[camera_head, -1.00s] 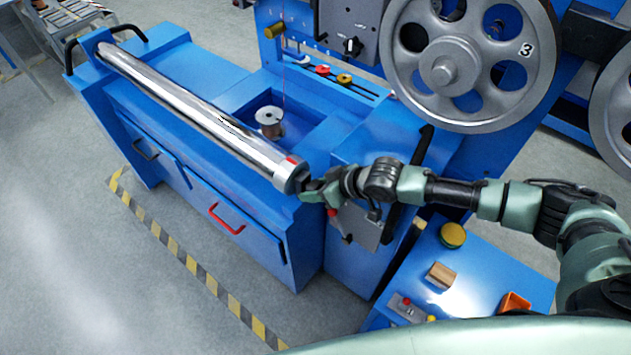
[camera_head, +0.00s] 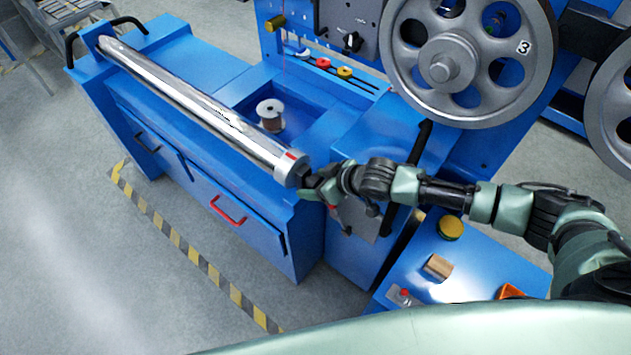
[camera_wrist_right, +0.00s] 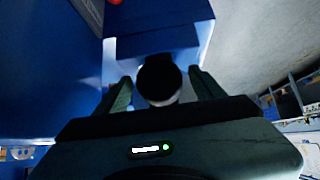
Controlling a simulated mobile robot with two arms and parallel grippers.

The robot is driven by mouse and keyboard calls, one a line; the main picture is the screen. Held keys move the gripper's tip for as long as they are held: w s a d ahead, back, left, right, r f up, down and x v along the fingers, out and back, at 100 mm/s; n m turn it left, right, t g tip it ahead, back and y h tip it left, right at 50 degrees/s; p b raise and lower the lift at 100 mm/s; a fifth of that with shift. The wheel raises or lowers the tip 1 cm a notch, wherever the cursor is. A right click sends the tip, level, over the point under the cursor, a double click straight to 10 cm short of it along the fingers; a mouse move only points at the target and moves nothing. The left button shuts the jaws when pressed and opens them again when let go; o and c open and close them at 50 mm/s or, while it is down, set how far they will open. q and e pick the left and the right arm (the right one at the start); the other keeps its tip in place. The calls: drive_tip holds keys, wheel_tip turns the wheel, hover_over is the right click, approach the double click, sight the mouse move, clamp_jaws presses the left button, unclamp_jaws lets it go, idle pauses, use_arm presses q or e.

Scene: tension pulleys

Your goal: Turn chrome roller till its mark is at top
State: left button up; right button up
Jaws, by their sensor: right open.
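The chrome roller (camera_head: 195,103) lies along the top of the blue machine bench, running from the back left to the front right. A red mark (camera_head: 290,155) shows on the upper side of its pale end collar (camera_head: 287,172). My right gripper (camera_head: 309,180) is at this near end, lined up with the roller. In the right wrist view a dark round end piece (camera_wrist_right: 158,78) sits between the two spread fingers of my right gripper (camera_wrist_right: 160,88). I cannot tell whether the fingers touch it. My left gripper is not in view.
A wire spool (camera_head: 270,114) stands in the bench recess behind the roller. A large grey pulley wheel (camera_head: 443,72) marked 3 is at upper right. A blue side table (camera_head: 480,275) with small items is below my right arm. The floor at left is free.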

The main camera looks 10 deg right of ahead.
drive_tip(key=v, duration=0.7)
drive_tip(key=shift+s+r, duration=0.2)
idle(0.8)
